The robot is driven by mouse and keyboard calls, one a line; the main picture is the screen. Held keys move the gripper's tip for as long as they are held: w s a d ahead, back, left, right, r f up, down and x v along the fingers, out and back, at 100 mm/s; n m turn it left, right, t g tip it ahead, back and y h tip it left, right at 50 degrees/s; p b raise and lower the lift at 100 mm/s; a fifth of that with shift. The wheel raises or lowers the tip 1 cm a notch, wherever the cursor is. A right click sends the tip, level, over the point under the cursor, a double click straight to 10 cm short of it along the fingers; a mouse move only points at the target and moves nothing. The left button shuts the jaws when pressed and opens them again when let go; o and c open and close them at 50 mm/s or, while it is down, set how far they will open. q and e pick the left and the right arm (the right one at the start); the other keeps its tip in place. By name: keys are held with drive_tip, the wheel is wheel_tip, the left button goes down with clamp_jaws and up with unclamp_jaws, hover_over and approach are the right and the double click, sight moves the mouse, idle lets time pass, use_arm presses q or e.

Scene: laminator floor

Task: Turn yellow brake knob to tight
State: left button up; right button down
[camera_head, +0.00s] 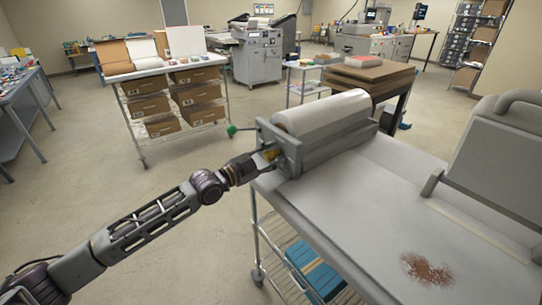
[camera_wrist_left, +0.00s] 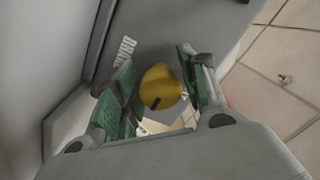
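The yellow brake knob (camera_wrist_left: 161,86) sits on a grey plate with the partly hidden lettering "BRA…" (camera_wrist_left: 127,52). A dark mark shows on the knob's lower edge in the left wrist view. My left gripper (camera_wrist_left: 158,84) has its two green-padded fingers on either side of the knob, with narrow gaps visible, so it looks open around it. In the head view the left gripper (camera_head: 264,158) reaches the end bracket of the laminator, and a bit of the yellow knob (camera_head: 271,153) shows there. My right gripper is not in view.
A white film roll (camera_head: 322,112) lies behind the bracket on the laminator's table (camera_head: 350,215). A brown stain (camera_head: 427,269) marks the tabletop. A cart with boxes (camera_head: 170,70) stands behind; floor at left is clear.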

use_arm(q)
drive_tip(key=c, duration=0.6)
drive_tip(key=shift+n, duration=0.4)
drive_tip(key=n, duration=0.6)
drive_tip(key=shift+n, duration=0.3)
drive_tip(key=n+g, duration=0.1)
drive_tip(key=n, duration=0.9)
